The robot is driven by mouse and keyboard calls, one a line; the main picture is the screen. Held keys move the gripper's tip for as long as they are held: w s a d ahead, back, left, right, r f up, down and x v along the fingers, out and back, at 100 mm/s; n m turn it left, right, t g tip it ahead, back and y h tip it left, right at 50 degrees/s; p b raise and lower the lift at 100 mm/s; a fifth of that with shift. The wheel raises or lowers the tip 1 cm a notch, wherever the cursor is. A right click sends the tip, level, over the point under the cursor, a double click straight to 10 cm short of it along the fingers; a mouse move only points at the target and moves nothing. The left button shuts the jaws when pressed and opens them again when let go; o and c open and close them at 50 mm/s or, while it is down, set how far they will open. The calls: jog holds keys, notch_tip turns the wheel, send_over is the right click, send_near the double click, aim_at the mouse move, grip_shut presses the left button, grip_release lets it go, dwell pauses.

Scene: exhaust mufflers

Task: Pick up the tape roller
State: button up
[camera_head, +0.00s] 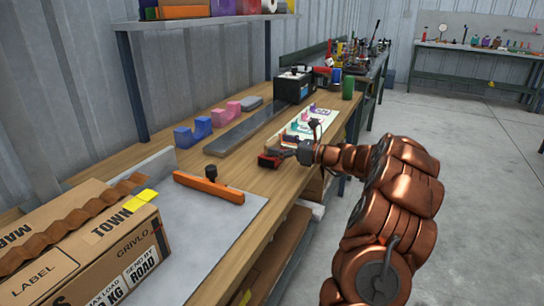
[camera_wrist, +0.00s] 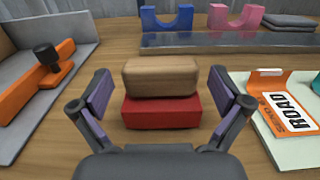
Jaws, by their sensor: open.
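My gripper (camera_head: 284,153) is low over the wooden workbench in the head view. In the wrist view its two dark fingers with purple pads (camera_wrist: 160,76) are spread wide and empty. A tan block with rounded edges (camera_wrist: 160,77) lies on a red box (camera_wrist: 162,112) between and just beyond the fingers, with a gap on both sides. The red box also shows beside my gripper in the head view (camera_head: 268,161). I cannot tell for sure which thing is the tape roller; no tape roll is plainly visible.
An orange bar with a black knob (camera_head: 209,185) lies on a grey sheet to the left. Blue (camera_head: 193,132) and pink (camera_head: 226,114) cradles stand behind a long dark plate (camera_head: 245,129). A pale mat (camera_wrist: 290,140) with an orange label lies right. A cardboard box (camera_head: 110,262) fills the near left.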

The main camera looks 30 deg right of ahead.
jog(key=shift+x, duration=1.1)
jog(key=c, duration=1.1)
jog(key=shift+c, duration=0.4)
jog(key=shift+r, duration=0.2)
